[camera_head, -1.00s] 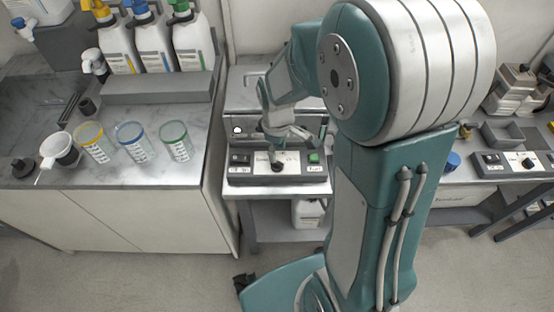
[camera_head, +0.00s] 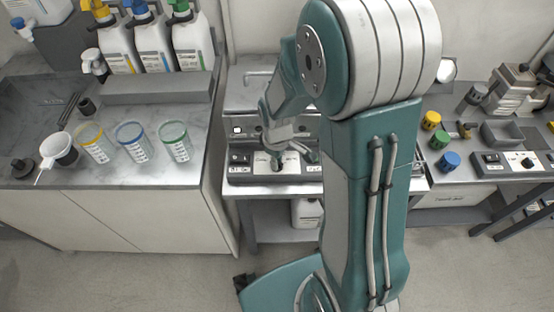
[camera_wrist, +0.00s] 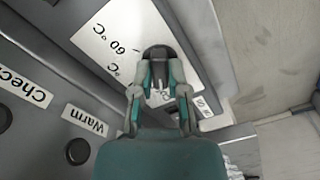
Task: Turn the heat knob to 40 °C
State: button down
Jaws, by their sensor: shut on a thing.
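The heat knob (camera_wrist: 157,52) is a dark round knob on a white scale plate (camera_wrist: 112,35) in the wrist view. The plate bears a "60 °C" mark and another "°C" mark whose number is covered. My gripper (camera_wrist: 158,78) is shut on the knob, one finger on each side. The knob's pointer and exact setting cannot be made out. In the head view my gripper (camera_head: 284,156) is down at the front control panel (camera_head: 238,171) of the metal unit, and its fingers partly cover the knob.
"Check" and "Warm" labels sit by dark round buttons (camera_wrist: 78,150) beside the scale plate. In the head view, several bottles and measuring cups (camera_head: 130,143) stand on the left counter. Yellow, green and blue caps (camera_head: 449,161) and a second switch panel (camera_head: 510,163) are at right.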

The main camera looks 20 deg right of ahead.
jog(key=shift+m, duration=0.4)
jog(key=m, duration=0.5)
jog(key=shift+m, duration=0.3)
jog(key=m, duration=0.5)
jog(key=shift+s, duration=0.1)
jog(key=shift+f+m, duration=0.1)
jog(key=shift+m, duration=0.2)
jog(key=c, duration=0.6)
grip_release()
jog(key=shift+c, duration=0.2)
